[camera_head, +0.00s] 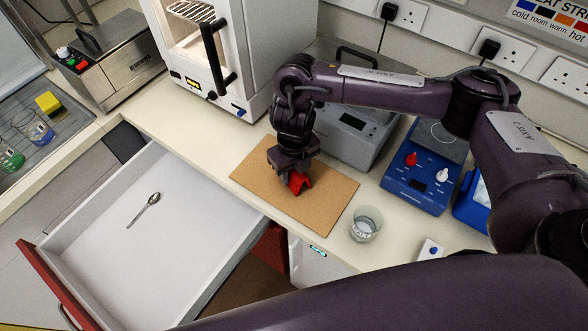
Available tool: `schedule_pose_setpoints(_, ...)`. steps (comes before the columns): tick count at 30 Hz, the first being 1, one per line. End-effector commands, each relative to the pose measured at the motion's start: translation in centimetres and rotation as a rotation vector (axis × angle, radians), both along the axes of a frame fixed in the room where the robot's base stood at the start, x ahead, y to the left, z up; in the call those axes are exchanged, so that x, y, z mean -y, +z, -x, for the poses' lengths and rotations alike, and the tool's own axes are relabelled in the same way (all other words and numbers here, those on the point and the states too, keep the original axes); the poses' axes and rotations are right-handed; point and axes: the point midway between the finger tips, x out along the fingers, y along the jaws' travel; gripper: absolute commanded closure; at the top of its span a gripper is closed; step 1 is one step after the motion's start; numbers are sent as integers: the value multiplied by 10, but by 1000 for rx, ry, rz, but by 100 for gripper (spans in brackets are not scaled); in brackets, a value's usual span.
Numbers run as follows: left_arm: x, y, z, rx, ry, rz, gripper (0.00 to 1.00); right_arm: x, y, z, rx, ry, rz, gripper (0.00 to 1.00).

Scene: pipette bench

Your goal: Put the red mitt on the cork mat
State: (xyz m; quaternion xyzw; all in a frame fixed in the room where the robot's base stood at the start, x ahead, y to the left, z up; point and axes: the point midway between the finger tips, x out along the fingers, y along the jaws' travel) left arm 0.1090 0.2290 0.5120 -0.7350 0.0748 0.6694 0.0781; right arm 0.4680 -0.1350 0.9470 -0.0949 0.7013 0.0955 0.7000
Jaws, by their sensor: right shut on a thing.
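The red mitt (299,184) is small and sits between the fingers of my right gripper (293,172), which is shut on it. The mitt is over the middle of the cork mat (332,201), a flat brown rectangle on the bench. I cannot tell whether the mitt touches the mat or is held just above it. The gripper hides part of the mitt and part of the mat's far side. My left gripper does not show.
An open drawer (90,212) with a spoon (144,210) is at the left. A glass beaker (366,223) stands by the mat's right corner. A blue stirrer (424,170) and a grey device (350,133) are behind. A white oven (205,50) stands at the back.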

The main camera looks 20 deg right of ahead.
Motion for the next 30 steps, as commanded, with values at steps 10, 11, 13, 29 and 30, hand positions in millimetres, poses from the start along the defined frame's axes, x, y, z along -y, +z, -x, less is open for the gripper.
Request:
schedule_pose_setpoints(10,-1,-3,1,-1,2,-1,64,0,-3,0,0,0,0,51)
schedule_pose_setpoints(11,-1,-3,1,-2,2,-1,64,0,-3,0,0,0,0,47)
schedule_pose_setpoints(13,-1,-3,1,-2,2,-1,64,0,-2,0,0,0,0,40)
schedule_pose_setpoints(29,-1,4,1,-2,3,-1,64,1,26,-2,7,2,0,40)
schedule_pose_setpoints(30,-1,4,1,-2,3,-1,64,1,33,-2,7,1,1,40)
